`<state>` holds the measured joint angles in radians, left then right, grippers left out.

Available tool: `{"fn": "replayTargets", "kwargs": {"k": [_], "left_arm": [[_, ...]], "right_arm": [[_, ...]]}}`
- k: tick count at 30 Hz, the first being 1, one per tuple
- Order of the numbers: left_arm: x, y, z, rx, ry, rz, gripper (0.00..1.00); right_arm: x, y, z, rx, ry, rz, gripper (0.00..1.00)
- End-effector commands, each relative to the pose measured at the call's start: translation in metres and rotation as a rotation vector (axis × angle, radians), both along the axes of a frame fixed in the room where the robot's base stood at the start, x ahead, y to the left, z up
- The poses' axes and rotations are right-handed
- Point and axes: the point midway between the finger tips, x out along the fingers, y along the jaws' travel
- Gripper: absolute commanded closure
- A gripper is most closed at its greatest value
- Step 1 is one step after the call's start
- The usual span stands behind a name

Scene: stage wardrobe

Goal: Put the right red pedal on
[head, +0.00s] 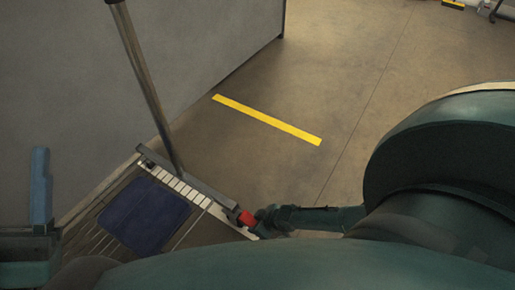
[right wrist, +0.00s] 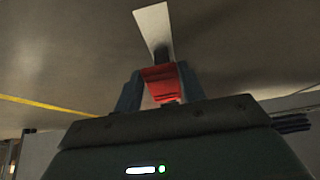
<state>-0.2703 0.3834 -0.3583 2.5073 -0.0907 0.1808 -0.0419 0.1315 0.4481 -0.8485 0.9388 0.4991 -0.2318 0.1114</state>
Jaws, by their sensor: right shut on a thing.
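The right red pedal (head: 246,218) is at the near right end of a dark base bar (head: 190,183), which has a metal pole (head: 148,85) rising from it. My right gripper (head: 262,220) is at that end, low by the floor. In the right wrist view the red pedal (right wrist: 161,82) lies between the two blue-grey fingers of my right gripper (right wrist: 160,85), which is shut on it. Whether the pedal is pressed down cannot be told. What seems to be my left gripper (head: 41,190) shows at the left edge with one blue finger; its opening is hidden.
A dark blue pad (head: 146,214) lies on a wire shelf (head: 90,238) beside the bar. A grey panel (head: 200,45) stands behind the pole. A yellow floor stripe (head: 267,119) crosses open floor to the right. A white strip (right wrist: 153,25) shows beyond the pedal.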

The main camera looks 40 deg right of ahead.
Motion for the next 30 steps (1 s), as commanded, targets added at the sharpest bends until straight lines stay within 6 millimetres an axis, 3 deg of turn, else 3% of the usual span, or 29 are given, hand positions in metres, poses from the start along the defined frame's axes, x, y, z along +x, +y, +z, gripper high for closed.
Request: {"fn": "replayTargets", "kwargs": {"k": [2,3,11,22,30], "left_arm": [[0.000,0.000,0.000,0.000,0.001,0.000,0.38],[0.000,0.000,-0.001,0.000,0.001,0.000,0.38],[0.002,0.000,-0.004,-0.002,0.011,0.002,0.38],[0.004,0.000,0.001,-0.009,0.037,0.003,0.38],[0.003,-0.005,-0.044,-0.046,0.409,0.008,0.38]], "right_arm": [[0.000,0.000,0.000,-0.001,-0.001,0.000,0.83],[0.000,0.000,0.000,-0.001,-0.001,0.000,0.59],[0.000,0.000,0.000,0.000,0.000,0.000,0.38],[-0.004,-0.001,0.009,0.000,0.002,-0.001,0.38],[-0.025,-0.010,0.051,0.001,0.003,-0.001,0.38]]}}
